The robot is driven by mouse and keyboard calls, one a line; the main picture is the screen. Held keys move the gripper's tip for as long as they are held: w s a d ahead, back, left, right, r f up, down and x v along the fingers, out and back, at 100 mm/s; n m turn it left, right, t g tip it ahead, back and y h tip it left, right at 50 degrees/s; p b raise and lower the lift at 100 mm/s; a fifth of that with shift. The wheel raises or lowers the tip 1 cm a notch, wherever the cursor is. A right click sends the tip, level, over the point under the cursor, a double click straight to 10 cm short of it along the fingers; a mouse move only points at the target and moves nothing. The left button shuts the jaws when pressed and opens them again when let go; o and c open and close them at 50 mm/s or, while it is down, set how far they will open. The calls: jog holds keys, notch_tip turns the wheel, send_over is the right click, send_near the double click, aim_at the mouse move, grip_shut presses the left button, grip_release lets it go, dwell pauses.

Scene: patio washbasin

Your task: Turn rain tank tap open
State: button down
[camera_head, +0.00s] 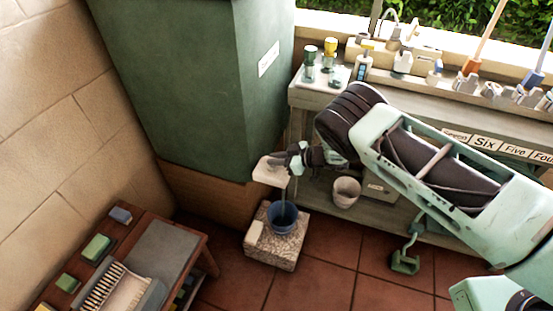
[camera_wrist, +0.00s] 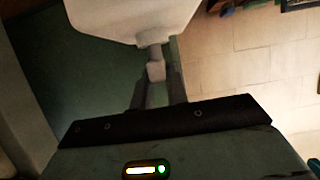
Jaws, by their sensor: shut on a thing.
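The large dark green rain tank (camera_head: 200,80) stands at the left-centre of the head view, with a white label (camera_head: 268,58) on its side. The pale tap (camera_head: 268,172) sticks out low at its front right corner. My gripper (camera_head: 293,160) is at the tap from the right. In the wrist view the tap's white body (camera_wrist: 135,18) is at the top, and its narrow pale handle (camera_wrist: 155,70) lies between my gripper's two fingers (camera_wrist: 157,88). The gripper is shut on this handle. A thin pale line runs from below the tap to the blue bucket; I cannot tell if it is water.
The blue bucket (camera_head: 282,217) stands on a stone block (camera_head: 273,255) under the tap. A pale pot (camera_head: 346,191) is on the shelf behind. A counter with bottles (camera_head: 331,47) is at the back. A wooden table with brushes (camera_head: 205,246) is lower left. Tiled floor is free at lower middle.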

jog(key=c, duration=1.4)
grip_release()
jog(key=shift+a, duration=0.15)
jog(key=v, duration=1.7)
jog(key=shift+d, duration=0.2)
jog(key=shift+r, duration=0.1)
